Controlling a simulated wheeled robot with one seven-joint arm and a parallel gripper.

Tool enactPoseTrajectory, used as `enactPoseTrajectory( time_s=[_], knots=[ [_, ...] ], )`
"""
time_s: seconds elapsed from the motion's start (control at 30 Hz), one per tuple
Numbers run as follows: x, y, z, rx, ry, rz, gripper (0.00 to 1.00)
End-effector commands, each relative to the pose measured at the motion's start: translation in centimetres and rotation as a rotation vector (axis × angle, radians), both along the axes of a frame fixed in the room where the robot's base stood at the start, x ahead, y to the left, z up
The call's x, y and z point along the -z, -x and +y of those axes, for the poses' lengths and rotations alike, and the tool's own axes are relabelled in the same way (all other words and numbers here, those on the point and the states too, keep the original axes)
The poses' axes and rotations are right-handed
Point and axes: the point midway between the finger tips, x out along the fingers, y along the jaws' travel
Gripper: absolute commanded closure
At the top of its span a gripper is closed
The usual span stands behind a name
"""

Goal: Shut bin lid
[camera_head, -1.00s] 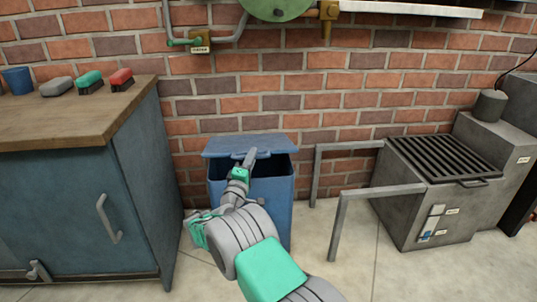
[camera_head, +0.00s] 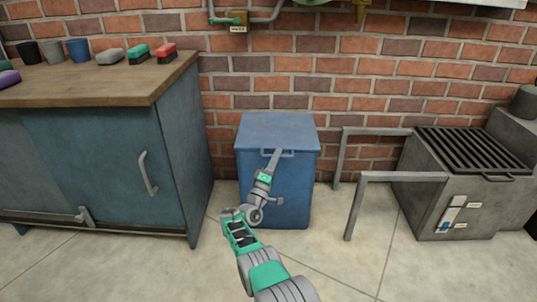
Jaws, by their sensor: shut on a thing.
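The blue bin (camera_head: 296,192) stands on the floor against the brick wall, to the right of the cabinet. Its lid (camera_head: 275,128) lies flat over the top, and no dark opening shows. A handle (camera_head: 291,154) sits at the lid's front edge. My gripper (camera_head: 276,154) is at this handle, shut on it. The fingertips are small in the picture, and my arm hides part of the bin's front.
A blue cabinet (camera_head: 180,150) with a wooden top stands on the left, bearing several cups and brushes. Grey metal rails (camera_head: 401,177) and a grey grated unit (camera_head: 450,190) stand on the right. Floor (camera_head: 330,265) is clear in front.

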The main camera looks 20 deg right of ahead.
Motion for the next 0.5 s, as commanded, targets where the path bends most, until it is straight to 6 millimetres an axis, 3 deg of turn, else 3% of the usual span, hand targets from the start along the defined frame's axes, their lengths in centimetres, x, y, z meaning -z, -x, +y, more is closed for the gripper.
enactPoseTrajectory(
  time_s=[0.03,0.47,0.5],
  knots=[
    [0.94,0.45,-0.61,0.014,-0.002,0.011,1.00],
    [1.65,0.72,-0.93,0.021,-0.001,0.018,1.00],
    [1.69,0.72,-0.91,0.021,-0.002,0.019,0.84]
  ],
)
